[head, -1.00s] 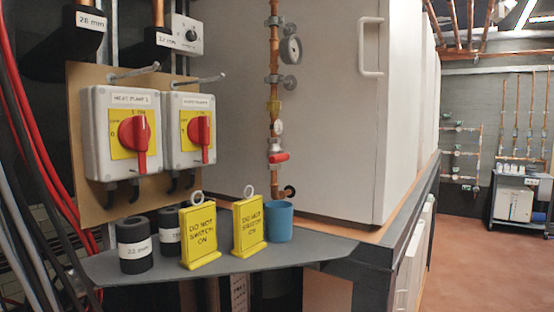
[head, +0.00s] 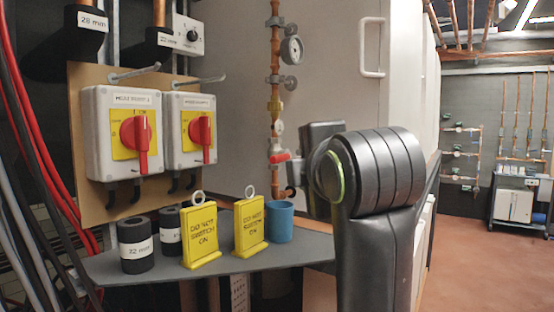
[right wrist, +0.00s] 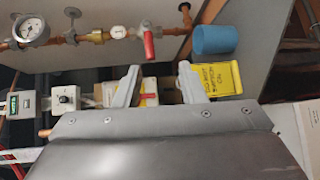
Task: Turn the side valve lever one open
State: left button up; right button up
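The side valve has a red lever (head: 280,158) on the vertical copper pipe (head: 275,100) in the head view. The lever lies across the pipe, roughly horizontal. In the right wrist view the red lever (right wrist: 149,45) sits just beyond the fingertips, nearer the left finger, with the pipe running sideways. My right gripper (right wrist: 159,67) is open, its two pale fingers apart and empty. In the head view my right arm stands in front of the cabinet, its wrist just right of the lever; the fingers are mostly hidden there. My left gripper is out of view.
A blue cup (head: 279,222) and two yellow signs (head: 199,236) (head: 249,227) stand on the grey shelf (head: 225,262) below the valve. Two red rotary switches (head: 142,135) (head: 200,130) are on the left. A gauge (head: 291,50) sits higher on the pipe.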

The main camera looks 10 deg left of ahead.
aim_at(281, 158)
jog(key=shift+n, duration=0.4)
jog(key=p+x, duration=0.1)
jog(key=x, duration=0.4)
jog(key=a+r+p+x, duration=0.1)
jog(key=p+x, duration=0.1)
jog(key=x, duration=0.3)
jog(key=r+p+x, duration=0.1)
jog(key=p+x, duration=0.1)
jog(key=x, duration=0.2)
jog(key=shift+w+a, duration=0.2)
jog(key=shift+a, duration=0.25)
jog(key=shift+p+x, duration=0.45)
jog(key=shift+x, duration=0.45)
jog(key=shift+s+f, duration=0.1)
grip_shut()
